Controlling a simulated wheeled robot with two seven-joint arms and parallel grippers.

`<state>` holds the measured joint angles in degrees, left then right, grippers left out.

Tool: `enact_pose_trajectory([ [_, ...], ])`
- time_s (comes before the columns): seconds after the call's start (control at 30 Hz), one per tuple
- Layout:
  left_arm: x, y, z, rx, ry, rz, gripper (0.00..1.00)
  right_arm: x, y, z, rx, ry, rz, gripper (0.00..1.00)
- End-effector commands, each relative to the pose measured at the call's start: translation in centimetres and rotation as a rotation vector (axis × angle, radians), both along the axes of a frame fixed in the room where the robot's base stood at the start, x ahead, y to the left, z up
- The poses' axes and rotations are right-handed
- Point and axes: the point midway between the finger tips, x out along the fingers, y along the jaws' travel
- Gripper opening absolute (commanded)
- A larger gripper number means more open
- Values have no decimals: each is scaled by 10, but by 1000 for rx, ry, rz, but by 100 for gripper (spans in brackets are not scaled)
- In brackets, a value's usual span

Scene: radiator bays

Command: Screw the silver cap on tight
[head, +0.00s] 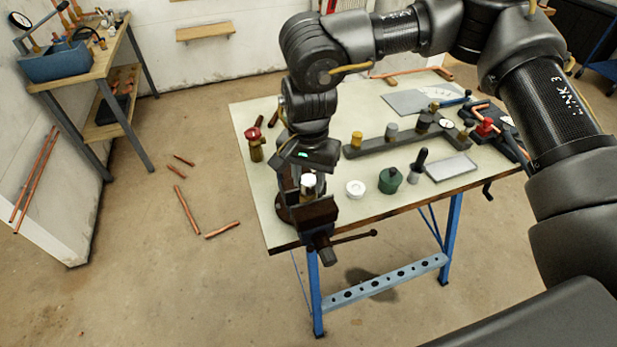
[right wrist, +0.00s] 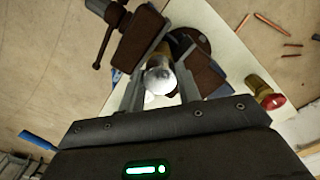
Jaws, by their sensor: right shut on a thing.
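The silver cap (right wrist: 160,82) shows in the right wrist view between the two fingers of my right gripper (right wrist: 158,90), which is shut on it. Behind the cap is a brass-coloured fitting (right wrist: 157,55), standing between the jaws of the dark brown vise (right wrist: 138,45). The cap appears to sit on the fitting's end; I cannot tell whether there is a gap. In the head view my right gripper (head: 305,176) points down over the vise (head: 318,212) at the bench's near left corner. The cap (head: 308,181) shows there as a small pale spot. My left gripper is not in view.
The workbench (head: 280,122) holds a red-handled valve (head: 254,133) left of my arm. Right of the vise stand a white ring (head: 355,188), a green container (head: 390,180) and a dark rail (head: 400,138) with several caps. The vise handle (head: 355,237) sticks out in front.

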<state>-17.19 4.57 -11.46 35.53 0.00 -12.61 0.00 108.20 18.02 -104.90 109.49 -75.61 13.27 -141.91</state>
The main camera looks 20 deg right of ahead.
Motion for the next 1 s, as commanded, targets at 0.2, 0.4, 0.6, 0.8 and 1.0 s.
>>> enact_pose_trajectory([
  [0.2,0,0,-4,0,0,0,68,0,0,-2,1,0,-396,4],
  [0.4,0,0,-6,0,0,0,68,0,0,-2,0,2,-763,4],
  [0.6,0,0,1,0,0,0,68,0,0,1,0,0,-1123,4],
  [0.8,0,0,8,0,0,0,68,0,0,0,-2,1,-1480,4],
  [1.0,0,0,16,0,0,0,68,0,0,1,-1,0,-1840,4],
])
